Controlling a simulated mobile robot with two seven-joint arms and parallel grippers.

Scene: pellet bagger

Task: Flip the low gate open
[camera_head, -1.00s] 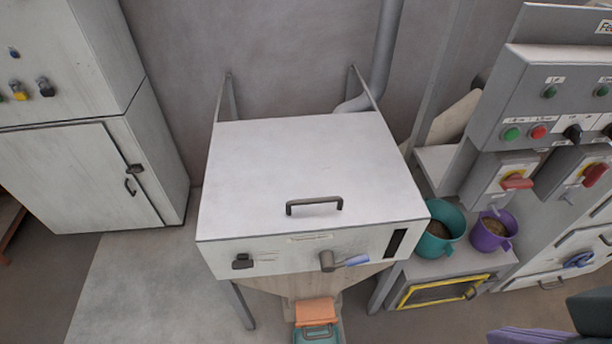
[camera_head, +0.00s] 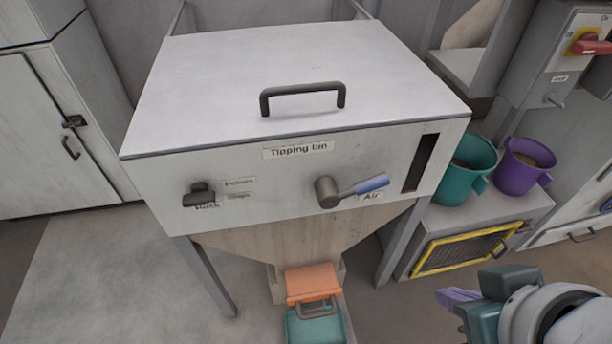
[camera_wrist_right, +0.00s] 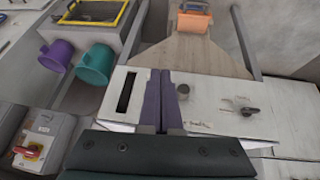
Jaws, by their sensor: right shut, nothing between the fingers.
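The tipping bin (camera_head: 225,175) stands in the middle of the head view on legs, its wooden hopper (camera_head: 300,235) narrowing below it. An orange flap (camera_head: 312,283), which looks like the low gate, sits at the hopper's bottom outlet. A teal piece (camera_head: 315,328) with a grey handle shows just below it. The orange flap also shows at the top of the right wrist view (camera_wrist_right: 193,25). My right gripper (camera_head: 448,298) is at the lower right of the head view, well apart from the flap. Its purple fingers (camera_wrist_right: 160,78) are shut and empty. My left gripper is out of view.
The bin front carries a dark knob (camera_head: 198,195) and a blue-handled lever (camera_head: 350,190). Teal (camera_head: 465,168) and purple (camera_head: 525,165) buckets stand on a shelf at right, above a yellow-framed panel (camera_head: 465,250). Open floor lies left of the hopper.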

